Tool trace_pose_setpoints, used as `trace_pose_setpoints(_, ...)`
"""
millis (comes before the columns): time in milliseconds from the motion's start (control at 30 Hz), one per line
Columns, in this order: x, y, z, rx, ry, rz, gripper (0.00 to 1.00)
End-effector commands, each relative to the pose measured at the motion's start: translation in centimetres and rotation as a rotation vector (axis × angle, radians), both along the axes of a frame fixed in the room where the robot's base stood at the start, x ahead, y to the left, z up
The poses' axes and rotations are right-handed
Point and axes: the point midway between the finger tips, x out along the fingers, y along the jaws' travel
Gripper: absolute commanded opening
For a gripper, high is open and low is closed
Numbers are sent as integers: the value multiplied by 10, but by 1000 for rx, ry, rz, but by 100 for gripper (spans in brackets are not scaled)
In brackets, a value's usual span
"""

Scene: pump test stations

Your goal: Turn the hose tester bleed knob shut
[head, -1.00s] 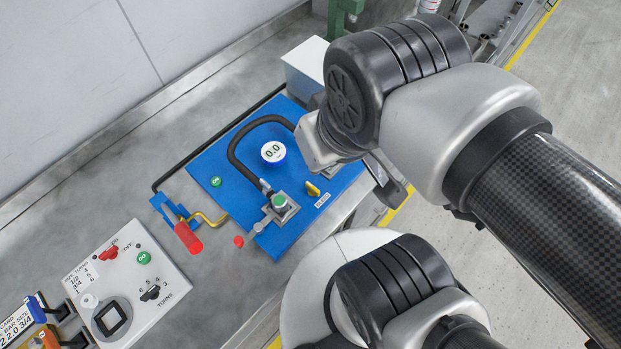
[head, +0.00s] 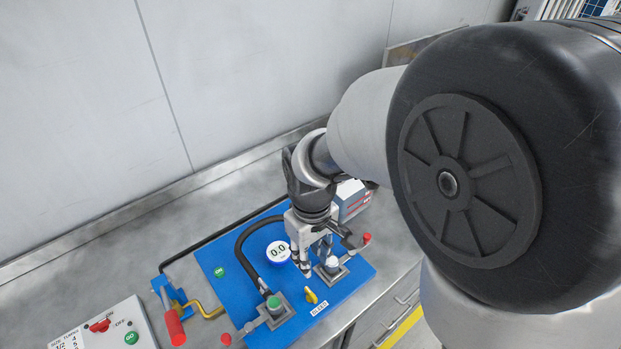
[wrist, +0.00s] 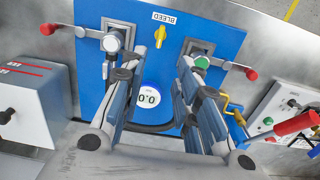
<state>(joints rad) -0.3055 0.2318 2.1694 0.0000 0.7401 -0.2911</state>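The bleed knob is a small yellow lever-shaped knob (head: 311,297) on the blue tester board (head: 213,262), beside the BLEED label (head: 320,310). In the wrist view the knob (wrist: 160,34) shows upright in the picture, just below the label (wrist: 165,17). My gripper (head: 312,262) hangs over the board, behind the knob in the head view. In the wrist view its two fingers (wrist: 158,66) are spread wide with nothing between them. The knob lies beyond the fingertips, roughly midway between them, and is not touched. The round gauge (head: 279,252) reads 0.0.
Clamps with red-ended levers flank the knob: one with a green cap (head: 274,304) and one with a white cap (head: 332,264). A black hose (head: 241,243) curves over the board. A red-handled yellow crank (head: 174,326) and a white control box (head: 105,327) stand left.

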Motion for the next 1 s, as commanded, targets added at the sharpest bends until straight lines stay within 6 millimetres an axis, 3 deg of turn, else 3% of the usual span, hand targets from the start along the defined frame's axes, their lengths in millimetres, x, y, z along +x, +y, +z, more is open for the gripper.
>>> trace_pose_setpoints(167, -2, -1, -28, -1, 5, -1, 29)
trace_pose_setpoints(700, -1, -1, -142, -1, 4, -2, 29)
trace_pose_setpoints(1000, -1, -1, -170, -1, 1, -2, 29)
